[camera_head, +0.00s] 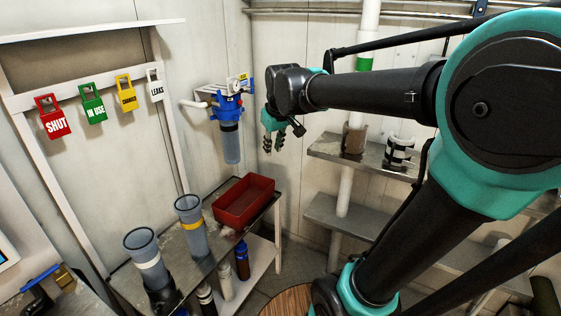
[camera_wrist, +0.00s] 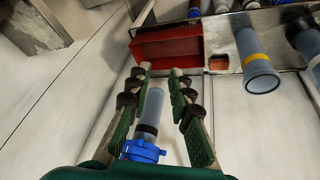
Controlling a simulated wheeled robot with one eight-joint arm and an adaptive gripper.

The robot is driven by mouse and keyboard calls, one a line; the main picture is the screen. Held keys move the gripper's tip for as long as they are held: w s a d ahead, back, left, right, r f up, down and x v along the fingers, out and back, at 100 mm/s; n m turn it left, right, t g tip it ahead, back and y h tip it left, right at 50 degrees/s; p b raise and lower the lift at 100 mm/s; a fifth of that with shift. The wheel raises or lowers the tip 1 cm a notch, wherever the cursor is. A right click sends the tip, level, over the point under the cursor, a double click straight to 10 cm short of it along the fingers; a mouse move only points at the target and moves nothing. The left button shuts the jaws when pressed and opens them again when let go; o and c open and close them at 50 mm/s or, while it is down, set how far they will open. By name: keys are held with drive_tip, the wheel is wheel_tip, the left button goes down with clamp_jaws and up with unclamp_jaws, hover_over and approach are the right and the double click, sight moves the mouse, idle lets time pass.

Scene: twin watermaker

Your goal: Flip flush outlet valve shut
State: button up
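I cannot tell for certain which part is the flush outlet valve. A blue lever (camera_head: 40,273) on a brass fitting (camera_head: 65,275) shows at the lower left of the head view. A blue-capped filter housing (camera_head: 229,125) hangs on the wall, with blue and yellow parts (camera_head: 240,82) above it. My gripper (camera_head: 272,150) hangs to the right of that housing, fingers pointing down. In the wrist view my gripper (camera_wrist: 160,71) is open, its fingers apart and empty. The housing's blue cap (camera_wrist: 142,151) and clear body (camera_wrist: 151,107) show beyond and between the fingers.
A red tray (camera_head: 244,202) and two clear cylinders, one with a yellow band (camera_head: 189,224) and one with a white band (camera_head: 147,258), stand on the bench below. Red, green, yellow and white tags (camera_head: 155,88) hang at the left. Shelves (camera_head: 330,152) stand at the right.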

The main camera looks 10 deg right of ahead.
drive_tip(key=shift+m, duration=0.4)
drive_tip(key=shift+s+d+f, duration=0.4)
drive_tip(key=shift+s+f, duration=0.25)
drive_tip(key=shift+f, duration=0.15)
drive_tip(key=shift+s+d+f, duration=0.4)
drive_tip(key=shift+s+f, duration=0.25)
drive_tip(key=shift+f, duration=0.15)
